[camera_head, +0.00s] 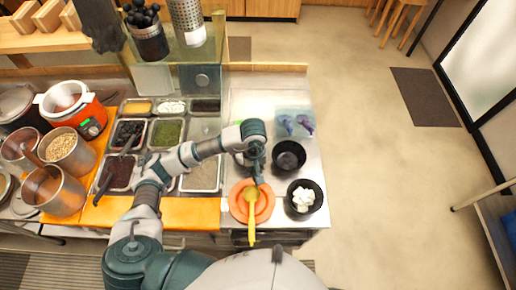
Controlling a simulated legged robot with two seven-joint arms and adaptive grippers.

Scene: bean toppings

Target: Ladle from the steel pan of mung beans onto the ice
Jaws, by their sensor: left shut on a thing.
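My left gripper (258,181) reaches over the counter from the left and is shut on the yellow ladle (252,228), close to its broad end; the exact grip is small and partly hidden. The ladle lies over an orange bowl (235,206), its long narrow part pointing toward me. White ice cubes (303,197) sit in a black bowl (317,204) just right of the orange bowl. A steel pan with green contents (167,132), looking like the mung beans, is set in the counter at the left, beyond my left arm. My right gripper is not in view.
Other topping pans surround the green one. Steel pots (60,190) and an orange cooker (74,108) crowd the left. The counter ends right of the bowls.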

